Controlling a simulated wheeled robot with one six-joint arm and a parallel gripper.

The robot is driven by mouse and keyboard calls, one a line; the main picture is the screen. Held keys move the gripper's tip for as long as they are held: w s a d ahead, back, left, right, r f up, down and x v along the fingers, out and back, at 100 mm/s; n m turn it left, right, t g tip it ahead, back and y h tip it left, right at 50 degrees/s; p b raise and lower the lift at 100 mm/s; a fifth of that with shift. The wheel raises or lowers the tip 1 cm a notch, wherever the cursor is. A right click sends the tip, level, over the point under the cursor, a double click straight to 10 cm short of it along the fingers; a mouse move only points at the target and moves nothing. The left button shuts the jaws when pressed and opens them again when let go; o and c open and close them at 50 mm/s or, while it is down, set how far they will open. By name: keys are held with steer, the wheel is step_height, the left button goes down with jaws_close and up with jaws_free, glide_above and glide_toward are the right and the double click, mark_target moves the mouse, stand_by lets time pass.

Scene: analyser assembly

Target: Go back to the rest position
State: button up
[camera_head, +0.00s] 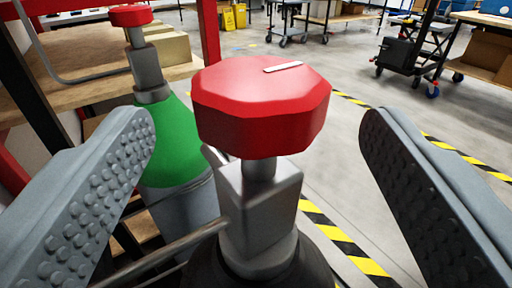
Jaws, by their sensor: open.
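My gripper (258,165) is open, with one grey studded finger at the left and the other at the right of the picture. Between the fingers, and apart from both, stands a red octagonal valve knob (255,110) with a white mark on top. It sits on a grey metal valve (258,200) above the dark top of a gas cylinder (275,270). The cylinder's lower part is out of the picture.
A green-shouldered cylinder (168,145) with a red knob (131,15) stands behind the left finger, beside a red frame (209,30) and wooden shelf (75,55). A metal rod (150,262) crosses low. Wheeled carts (415,50) stand on the open floor beyond yellow-black tape (345,245).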

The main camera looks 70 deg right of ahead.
steer(key=shift+s+a, duration=0.15)
steer(key=shift+a, duration=0.25)
